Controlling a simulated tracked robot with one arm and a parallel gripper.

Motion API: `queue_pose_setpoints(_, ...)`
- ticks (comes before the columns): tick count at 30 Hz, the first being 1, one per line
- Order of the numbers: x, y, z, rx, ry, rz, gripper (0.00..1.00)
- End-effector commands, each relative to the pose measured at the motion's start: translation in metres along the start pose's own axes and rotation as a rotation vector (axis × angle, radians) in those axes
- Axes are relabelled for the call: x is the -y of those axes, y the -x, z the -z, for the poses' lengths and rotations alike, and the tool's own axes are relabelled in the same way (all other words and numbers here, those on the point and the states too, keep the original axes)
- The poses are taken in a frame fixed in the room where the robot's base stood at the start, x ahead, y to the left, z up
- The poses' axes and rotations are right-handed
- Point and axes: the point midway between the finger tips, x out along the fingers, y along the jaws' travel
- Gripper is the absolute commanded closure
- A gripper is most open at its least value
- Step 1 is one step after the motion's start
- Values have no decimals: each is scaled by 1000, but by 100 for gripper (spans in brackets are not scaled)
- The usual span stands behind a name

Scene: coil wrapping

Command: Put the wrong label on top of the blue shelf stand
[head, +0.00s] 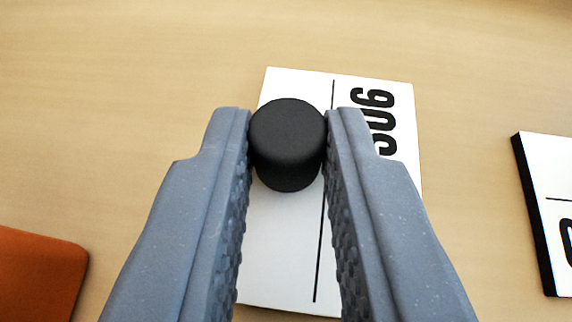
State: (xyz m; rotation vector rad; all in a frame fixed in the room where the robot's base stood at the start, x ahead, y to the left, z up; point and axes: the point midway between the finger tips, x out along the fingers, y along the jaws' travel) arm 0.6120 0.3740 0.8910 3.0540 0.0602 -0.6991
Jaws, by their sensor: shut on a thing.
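A white label (282,235) with a black line and large black characters that look like "906" or "S06" lies below my gripper, partly hidden by the fingers. A round black knob (288,135) stands on it. My gripper (288,140) is shut on the black knob, with one grey finger touching each side. I cannot tell whether the label rests on the surface or is lifted off it. The blue shelf stand is not in view.
Another white label with a black edge (550,215) lies at the right, cut off by the frame. An orange-brown object (40,275) is at the lower left. The wooden surface (130,110) is clear at the upper left and along the top.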

Motion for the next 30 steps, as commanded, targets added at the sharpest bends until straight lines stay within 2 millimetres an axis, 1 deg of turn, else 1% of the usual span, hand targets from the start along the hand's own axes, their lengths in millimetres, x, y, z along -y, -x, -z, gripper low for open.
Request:
queue_pose_setpoints(1,0,0,-1,0,0,0,73)
queue_pose_setpoints(2,0,0,0,0,0,0,65)
queue_pose_setpoints(3,0,0,0,0,0,0,60)
queue_pose_setpoints(14,1,3,1,-1,1,1,60)
queue_pose_setpoints(17,1,14,2,-2,2,1,60)
queue_pose_setpoints(30,2,90,2,-3,0,5,60)
